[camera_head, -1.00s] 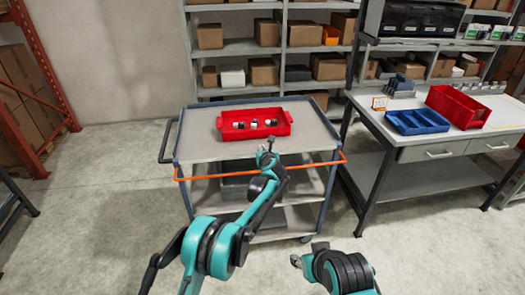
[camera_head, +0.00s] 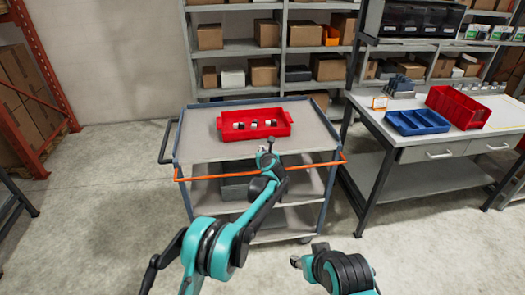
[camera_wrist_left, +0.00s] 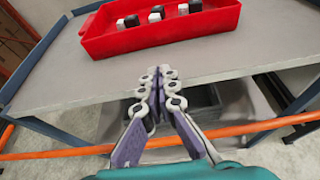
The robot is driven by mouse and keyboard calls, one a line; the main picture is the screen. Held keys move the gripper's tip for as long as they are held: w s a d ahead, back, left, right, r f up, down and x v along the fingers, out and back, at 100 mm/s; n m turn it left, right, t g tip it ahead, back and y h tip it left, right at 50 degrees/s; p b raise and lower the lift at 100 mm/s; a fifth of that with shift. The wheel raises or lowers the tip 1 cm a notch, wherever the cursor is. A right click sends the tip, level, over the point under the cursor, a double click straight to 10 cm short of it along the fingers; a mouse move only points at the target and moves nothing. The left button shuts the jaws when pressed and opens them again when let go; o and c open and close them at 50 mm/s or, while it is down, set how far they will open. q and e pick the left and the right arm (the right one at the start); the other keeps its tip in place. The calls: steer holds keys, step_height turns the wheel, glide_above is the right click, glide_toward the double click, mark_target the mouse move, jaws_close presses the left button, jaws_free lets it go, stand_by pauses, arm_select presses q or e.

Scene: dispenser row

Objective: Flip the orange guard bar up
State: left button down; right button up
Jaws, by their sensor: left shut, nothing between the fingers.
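The orange guard bar (camera_head: 312,165) runs across the near side of the grey cart (camera_head: 190,142), just below the front edge of its top. In the left wrist view the bar (camera_wrist_left: 262,125) shows on both sides of my fingers, and its middle is hidden behind them. My left gripper (camera_head: 267,149) is shut and empty at the cart's front edge, above the bar's line. Its fingertips (camera_wrist_left: 159,72) point toward the cart top in the wrist view. I cannot tell whether it touches the bar. My right gripper (camera_head: 296,261) is low at the bottom, its fingers unclear.
A red bin (camera_head: 285,130) with several small black and white items sits on the cart top. A workbench (camera_head: 375,118) with a blue tray (camera_head: 415,122) and a red bin (camera_head: 463,108) stands to the right. Shelves with boxes stand behind. Floor left of the cart is clear.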

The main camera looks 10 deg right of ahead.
arm_select(q)
steer(key=s+f, duration=0.4)
steer(key=s, duration=0.6)
steer(key=shift+s+f, duration=0.25)
steer(key=shift+s, duration=0.15)
